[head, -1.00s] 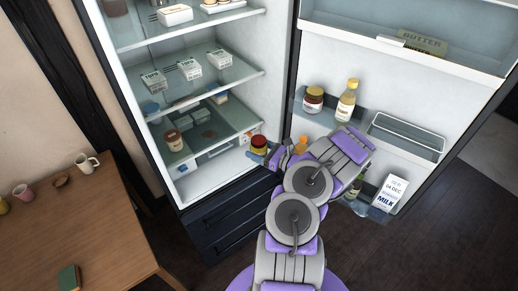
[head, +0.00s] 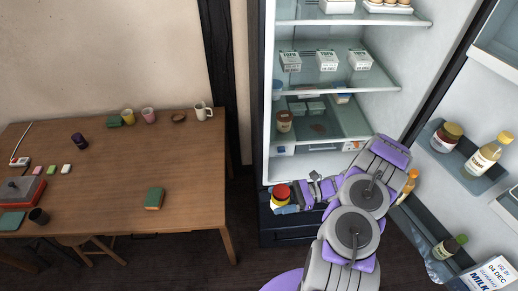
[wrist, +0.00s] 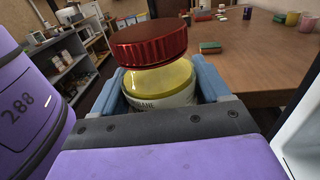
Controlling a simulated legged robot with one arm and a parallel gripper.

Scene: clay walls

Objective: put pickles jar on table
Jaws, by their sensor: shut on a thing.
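A jar (head: 281,192) with a red lid and yellow contents is held in front of the open fridge, above the floor. In the wrist view the jar (wrist: 165,78) stands roughly upright between the blue fingers. Its label is only partly visible, so I cannot read from it whether it is pickles. My gripper (head: 287,203) is shut on the jar; it also shows in the wrist view (wrist: 166,92). The wooden table (head: 185,160) is to the left of the gripper, with a gap of floor between. The wrist view shows the table (wrist: 262,55) behind the jar at right.
A stool (head: 88,248) is under the table.

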